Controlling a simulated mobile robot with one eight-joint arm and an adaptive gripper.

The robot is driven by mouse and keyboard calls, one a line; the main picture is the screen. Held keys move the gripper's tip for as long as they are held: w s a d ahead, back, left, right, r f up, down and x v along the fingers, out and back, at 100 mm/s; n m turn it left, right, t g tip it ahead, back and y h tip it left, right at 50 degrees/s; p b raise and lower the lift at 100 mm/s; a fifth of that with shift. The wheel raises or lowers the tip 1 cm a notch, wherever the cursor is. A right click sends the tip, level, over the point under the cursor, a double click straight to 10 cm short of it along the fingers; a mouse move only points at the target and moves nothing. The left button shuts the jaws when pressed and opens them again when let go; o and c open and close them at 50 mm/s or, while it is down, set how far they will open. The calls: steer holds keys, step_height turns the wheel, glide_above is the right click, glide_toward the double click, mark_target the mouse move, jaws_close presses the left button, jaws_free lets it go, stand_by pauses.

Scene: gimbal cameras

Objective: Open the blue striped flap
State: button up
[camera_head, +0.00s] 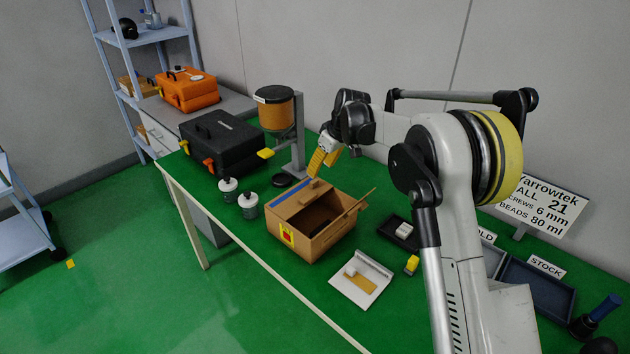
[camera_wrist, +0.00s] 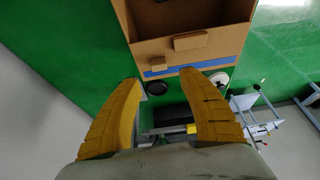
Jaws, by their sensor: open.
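The cardboard box (camera_head: 296,246) stands on the green table, with a dark opening on its top. The blue striped flap (camera_head: 291,199) runs along the box's back left side; its blue stripe (camera_wrist: 165,72) also shows in the wrist view. A small cardboard tab (camera_wrist: 190,41) sits near the stripe. Another flap (camera_head: 362,203) sticks up and outward at the right. My gripper (camera_head: 323,160) is open and empty just above and behind the striped flap. In the wrist view my gripper (camera_wrist: 161,79) has its right fingertip overlapping the stripe; I cannot tell whether it touches.
The orange hopper (camera_head: 275,109) on a grey stand is behind. A black case (camera_head: 222,142) is at the far left. A white tray (camera_head: 360,279) lies in front right of the box.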

mark_target(315, 181)
steer(key=b+x, duration=0.2)
steer(key=x, duration=0.6)
steer(key=shift+d, duration=0.1)
jaws_close()
